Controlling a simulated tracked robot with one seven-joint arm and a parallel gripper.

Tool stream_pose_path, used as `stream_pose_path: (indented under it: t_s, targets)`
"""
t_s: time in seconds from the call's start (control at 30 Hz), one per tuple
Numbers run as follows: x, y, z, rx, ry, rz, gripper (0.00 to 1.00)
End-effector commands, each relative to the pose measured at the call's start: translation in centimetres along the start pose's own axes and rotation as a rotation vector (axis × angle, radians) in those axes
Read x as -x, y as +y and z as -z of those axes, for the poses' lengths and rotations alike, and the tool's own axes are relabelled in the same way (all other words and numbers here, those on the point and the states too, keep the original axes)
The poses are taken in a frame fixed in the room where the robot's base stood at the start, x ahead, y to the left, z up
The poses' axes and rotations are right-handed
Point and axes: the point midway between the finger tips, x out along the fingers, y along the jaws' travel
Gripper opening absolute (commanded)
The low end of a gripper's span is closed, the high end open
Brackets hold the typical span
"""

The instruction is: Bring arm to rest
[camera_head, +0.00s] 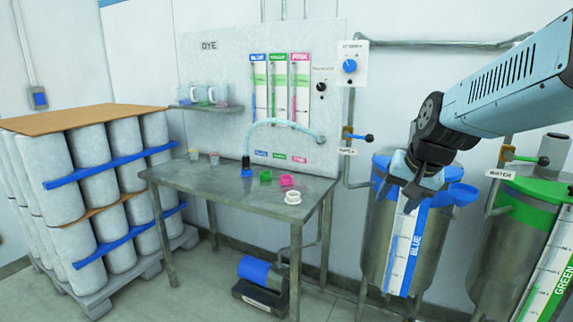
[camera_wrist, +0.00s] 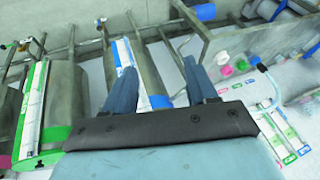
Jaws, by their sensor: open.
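My arm (camera_head: 515,85) reaches in from the upper right in the head view, light blue with a black wrist. My gripper (camera_head: 412,190) is in front of the upper part of the blue-banded drum (camera_head: 378,235), pointing down. In the wrist view my gripper (camera_wrist: 160,75) shows two blue fingers spread apart with nothing held between them. The arm and gripper hide part of the drum's rim. Whether the fingers touch the drum, I cannot tell.
A green-banded drum (camera_head: 490,262) stands at the right. A metal table (camera_head: 222,182) left of the blue drum bears small coloured caps and cups. Stacked white drums on a pallet (camera_head: 95,285) stand at the left. A blue pump (camera_head: 262,275) is on the floor.

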Motion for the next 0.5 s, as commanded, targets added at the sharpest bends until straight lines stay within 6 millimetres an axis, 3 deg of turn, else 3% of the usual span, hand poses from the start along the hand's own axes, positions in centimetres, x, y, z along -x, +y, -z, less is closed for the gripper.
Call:
stream_pose_path:
  t_s: [0.2, 0.5]
  targets:
    - [4.1, 0.8, -4.6, 0.185, 0.029, -0.037, 0.57]
    - [7.3, 2.7, -9.1, 0.364, 0.058, -0.096, 0.57]
